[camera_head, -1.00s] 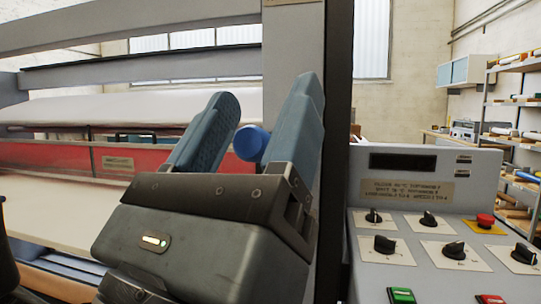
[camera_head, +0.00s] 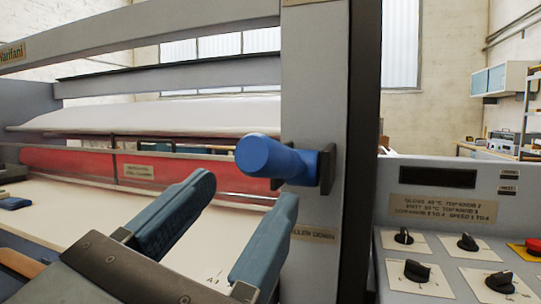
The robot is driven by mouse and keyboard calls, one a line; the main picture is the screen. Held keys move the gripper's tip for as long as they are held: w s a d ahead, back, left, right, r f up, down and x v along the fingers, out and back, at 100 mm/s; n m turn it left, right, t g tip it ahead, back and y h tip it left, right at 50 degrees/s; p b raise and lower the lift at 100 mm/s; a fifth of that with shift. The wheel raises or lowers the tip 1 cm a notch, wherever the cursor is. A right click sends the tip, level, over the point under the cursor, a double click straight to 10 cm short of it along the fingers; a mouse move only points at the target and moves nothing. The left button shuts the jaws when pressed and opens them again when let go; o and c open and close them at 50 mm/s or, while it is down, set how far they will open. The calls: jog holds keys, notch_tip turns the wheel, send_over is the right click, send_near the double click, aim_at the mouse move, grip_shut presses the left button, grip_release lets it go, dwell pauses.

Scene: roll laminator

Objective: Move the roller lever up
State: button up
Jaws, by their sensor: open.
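The roller lever (camera_head: 275,158) is a thick blue handle on a dark mount on the grey upright post (camera_head: 313,90). It sticks out toward me and to the left. My gripper (camera_head: 237,205) is open and empty, its two blue-grey fingers pointing up and away. The fingertips are below the lever in the picture, one to its lower left and one just under it, and the lever is not between them. I cannot tell the gap in depth. A label (camera_head: 314,233) reading "...LLER DOWN" is on the post under the lever, partly hidden by a finger.
A grey control panel (camera_head: 450,210) with several black knobs and a red button (camera_head: 533,247) stands right of the post. Left of it are the laminator's red roller (camera_head: 70,163), pale bed (camera_head: 60,220) and grey crossbars (camera_head: 150,30). Shelves stand at the far right.

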aim_at(271, 161)
jog(key=p+x, duration=0.2)
jog(key=x, duration=0.3)
jog(key=shift+d+r, duration=0.15)
jog(key=shift+r, duration=0.1)
jog(key=shift+p+x, duration=0.3)
jog(key=shift+x, duration=0.6)
jog(key=shift+f, duration=0.2)
grip_shut()
